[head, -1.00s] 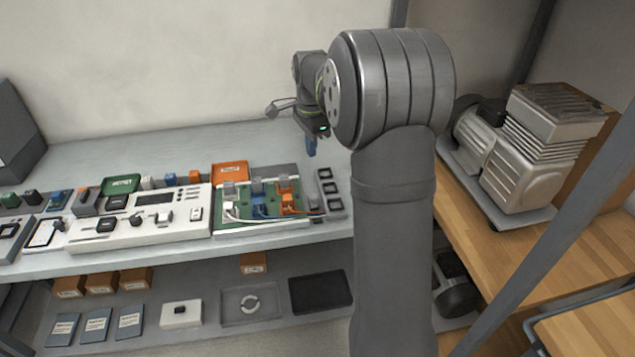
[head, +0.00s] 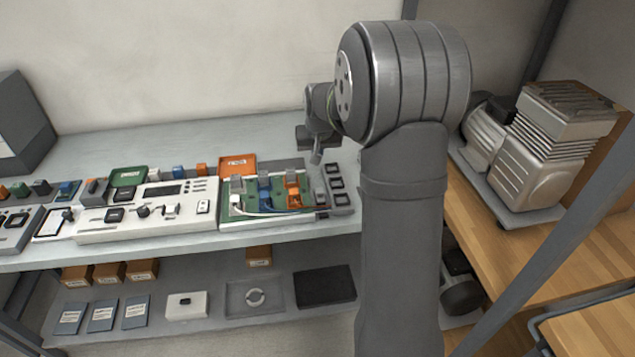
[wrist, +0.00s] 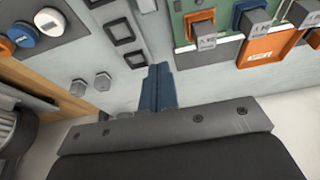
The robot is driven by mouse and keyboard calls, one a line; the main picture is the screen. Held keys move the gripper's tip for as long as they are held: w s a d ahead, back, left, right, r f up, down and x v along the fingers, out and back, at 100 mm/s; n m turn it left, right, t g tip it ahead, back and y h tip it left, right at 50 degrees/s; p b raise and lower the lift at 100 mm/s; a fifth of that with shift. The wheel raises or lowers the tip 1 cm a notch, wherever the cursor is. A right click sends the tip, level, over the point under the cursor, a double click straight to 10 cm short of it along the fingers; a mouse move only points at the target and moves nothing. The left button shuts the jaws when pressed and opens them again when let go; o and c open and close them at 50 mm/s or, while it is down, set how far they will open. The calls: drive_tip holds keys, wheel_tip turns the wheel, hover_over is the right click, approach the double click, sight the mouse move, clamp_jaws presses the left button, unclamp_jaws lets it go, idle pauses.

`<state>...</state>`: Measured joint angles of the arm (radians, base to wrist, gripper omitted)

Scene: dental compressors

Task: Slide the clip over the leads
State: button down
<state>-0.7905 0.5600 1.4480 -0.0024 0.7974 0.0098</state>
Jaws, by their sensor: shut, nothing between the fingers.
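My gripper (head: 316,157) is shut and empty above the bench, just behind the right end of the green board. In the wrist view its two blue fingers (wrist: 163,85) are together, beside a grey strip of dark square frames. The green board (head: 250,210) carries a blue connector (head: 265,198) and an orange connector (head: 294,198), with thin leads (head: 262,212) along its front. Grey labelled pieces sit above the connectors; the wrist view shows one on the orange connector (wrist: 200,22). I cannot tell which piece is the clip.
The strip of dark square frames (head: 335,184) lies right of the board. An orange tray (head: 238,165) lies behind it, and a white panel (head: 150,218) with knobs stands left. Bare bench (head: 230,130) is behind. A compressor (head: 535,150) stands on the wooden bench at right.

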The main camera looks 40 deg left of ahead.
sight(319, 194)
idle(0.3)
drive_tip(key=x, duration=0.9)
drive_tip(key=shift+f, duration=0.55)
drive_tip(key=shift+s+d, duration=1.25)
drive_tip(key=shift+s+d, duration=0.1)
drive_tip(key=shift+s+d+r, duration=0.1)
drive_tip(key=shift+s+d, duration=1.45)
drive_tip(key=shift+d, duration=0.05)
